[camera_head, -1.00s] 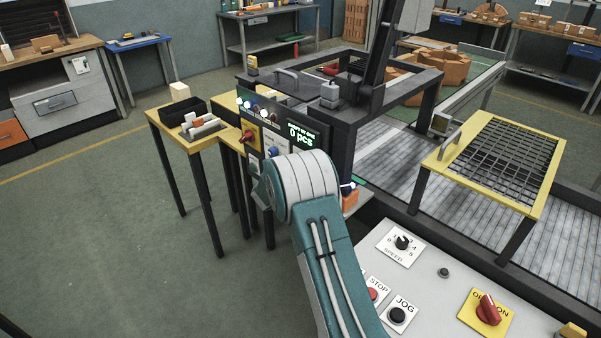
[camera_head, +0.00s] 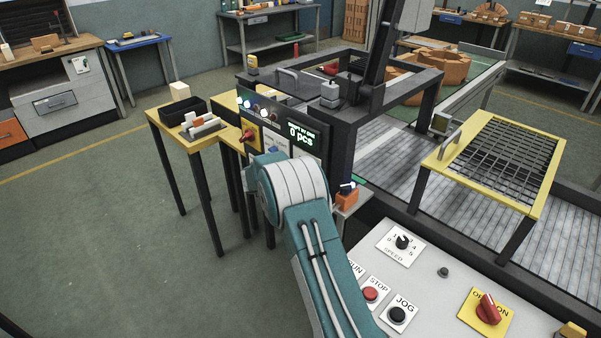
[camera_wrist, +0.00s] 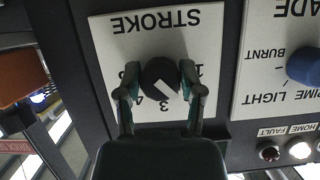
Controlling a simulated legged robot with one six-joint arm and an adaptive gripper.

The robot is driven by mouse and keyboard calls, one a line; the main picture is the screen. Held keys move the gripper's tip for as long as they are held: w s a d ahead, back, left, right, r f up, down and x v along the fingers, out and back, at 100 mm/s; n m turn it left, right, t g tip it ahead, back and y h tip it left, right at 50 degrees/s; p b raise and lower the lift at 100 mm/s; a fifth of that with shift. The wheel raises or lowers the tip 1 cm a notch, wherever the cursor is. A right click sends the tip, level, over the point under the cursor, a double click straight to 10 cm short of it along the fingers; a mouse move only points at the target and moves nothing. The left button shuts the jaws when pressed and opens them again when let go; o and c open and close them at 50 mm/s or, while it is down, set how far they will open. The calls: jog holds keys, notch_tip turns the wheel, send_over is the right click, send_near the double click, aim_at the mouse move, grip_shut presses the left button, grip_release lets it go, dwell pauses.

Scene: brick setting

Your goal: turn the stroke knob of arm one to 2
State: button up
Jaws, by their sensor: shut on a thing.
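The stroke knob (camera_wrist: 160,79) is a dark round knob with a pale pointer line, on a white plate (camera_wrist: 190,40) marked STROKE, upside down in the wrist view. My gripper (camera_wrist: 160,82) is shut on it, with one finger at each side. The pointer line slants toward the lower right of the picture. The digits 3 and 4 show below the knob and a 1 at its right; the 2 cannot be made out near the right finger. In the head view, my arm covers the knob and gripper.
Right of the stroke plate is another plate with a blue knob (camera_wrist: 305,66) and the words BURNT and PRIME LIGHT. Indicator lamps (camera_wrist: 270,153) sit below it. In the head view, a display (camera_head: 303,133) reads 0 pcs, and a sloped control panel (camera_head: 420,285) lies at front right.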

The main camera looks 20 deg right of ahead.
jog(key=shift+a+f+n, duration=0.15)
jog(key=shift+f+n, duration=0.1)
jog(key=shift+n, duration=0.05)
jog(key=o, duration=1.2)
jog(key=shift+c, duration=0.2)
jog(key=shift+r, duration=0.1)
jog(key=shift+r, duration=0.1)
jog(key=v, duration=1.2)
